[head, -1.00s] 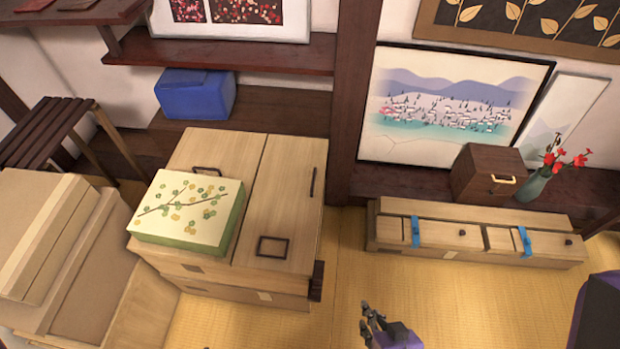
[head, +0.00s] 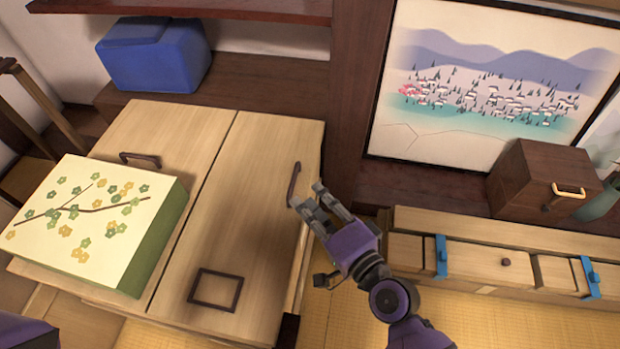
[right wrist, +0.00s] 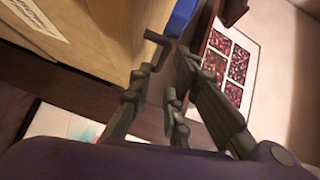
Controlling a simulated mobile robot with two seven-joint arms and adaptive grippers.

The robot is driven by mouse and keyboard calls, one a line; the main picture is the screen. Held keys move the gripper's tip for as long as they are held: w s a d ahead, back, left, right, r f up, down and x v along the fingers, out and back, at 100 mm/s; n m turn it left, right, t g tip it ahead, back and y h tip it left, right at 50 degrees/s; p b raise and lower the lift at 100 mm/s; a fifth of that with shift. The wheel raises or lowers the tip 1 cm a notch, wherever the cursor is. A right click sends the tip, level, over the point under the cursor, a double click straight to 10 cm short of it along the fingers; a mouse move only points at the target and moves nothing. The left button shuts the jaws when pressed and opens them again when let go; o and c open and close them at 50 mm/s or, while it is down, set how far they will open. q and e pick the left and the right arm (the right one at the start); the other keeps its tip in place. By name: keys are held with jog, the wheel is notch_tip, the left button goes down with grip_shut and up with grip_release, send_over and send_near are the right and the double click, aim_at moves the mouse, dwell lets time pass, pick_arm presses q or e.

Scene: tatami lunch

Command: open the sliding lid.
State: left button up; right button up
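A low pale wooden chest has a flat top in two panels. The right panel, which looks like the sliding lid (head: 235,215), has a dark upright bar handle (head: 293,184) near its right edge and a dark square frame (head: 215,290) near its front. The lid lies flat beside the left panel (head: 195,135). My right gripper (head: 314,200) is just right of the bar handle, its fingers apart and empty. In the right wrist view the open fingers (right wrist: 160,85) are close to a dark handle (right wrist: 153,52); contact is unclear. My left gripper is out of view.
A green-sided box with a blossom pattern (head: 90,215) sits on the left panel. A blue box (head: 155,55) stands on the shelf behind. A low drawer cabinet (head: 480,262) with blue clips and a dark small chest (head: 540,185) are at right. Tatami shows in front.

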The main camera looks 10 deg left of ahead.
aim_at(293, 179)
jog(key=x, duration=0.8)
jog(key=shift+r+b, duration=0.15)
jog(key=shift+b, duration=0.25)
grip_shut()
